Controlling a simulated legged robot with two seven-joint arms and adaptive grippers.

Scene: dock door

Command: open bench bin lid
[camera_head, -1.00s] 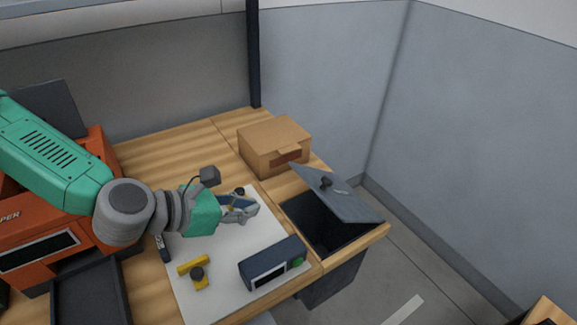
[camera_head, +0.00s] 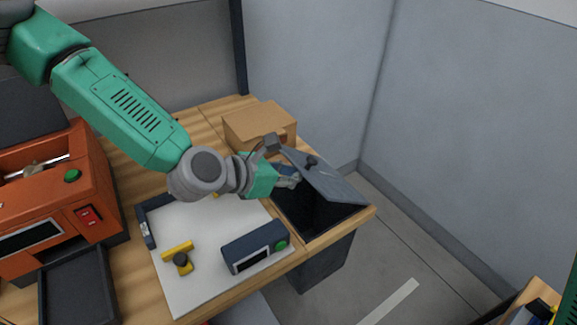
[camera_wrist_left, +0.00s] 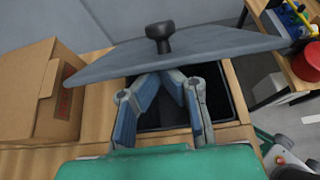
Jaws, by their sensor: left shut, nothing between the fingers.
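The bench bin's grey lid (camera_head: 330,180) is tilted up, partly open, with a dark knob (camera_head: 311,161) on top. The dark bin opening (camera_head: 312,217) shows beneath it, set into the bench. My left gripper (camera_head: 293,179) is shut and empty at the lid's left side, over the opening.
A cardboard box (camera_head: 258,122) stands behind the bin on the wooden bench. A blue device with a green button (camera_head: 255,247) and a yellow part (camera_head: 177,251) lie on the white mat (camera_head: 205,285). An orange machine (camera_head: 95,195) stands left. Walls rise behind and right.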

